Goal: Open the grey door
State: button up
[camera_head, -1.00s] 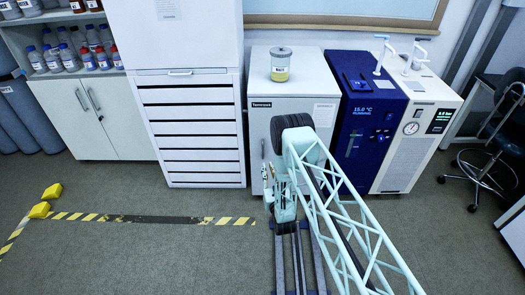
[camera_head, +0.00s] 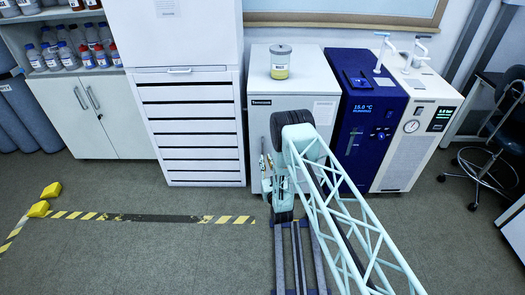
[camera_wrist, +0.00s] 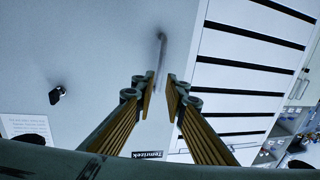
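The grey door (camera_head: 258,130) is the front of a low cabinet marked with a dark name label; it looks shut. My arm hides much of it in the head view. In the wrist view the door (camera_wrist: 90,50) fills the left half, with a slim upright bar handle (camera_wrist: 162,50) near its edge. My gripper (camera_wrist: 161,82) is open, its two fingers apart, with the handle's lower end showing in the gap between the tips. I cannot tell whether the handle is within finger depth. In the head view my gripper (camera_head: 266,166) is small beside the door's left side.
A white drawer stack (camera_head: 192,130) stands directly left of the cabinet. A blue unit (camera_head: 362,120) and a white unit (camera_head: 415,135) stand to the right. A lidded jar (camera_head: 281,63) with yellow contents sits on the cabinet top. A small black fitting (camera_wrist: 57,94) sticks out from the door.

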jog(key=shift+b+x, duration=1.1)
jog(key=shift+x, duration=3.55)
jog(key=shift+c, duration=0.7)
grip_shut()
jog(key=shift+s, duration=0.1)
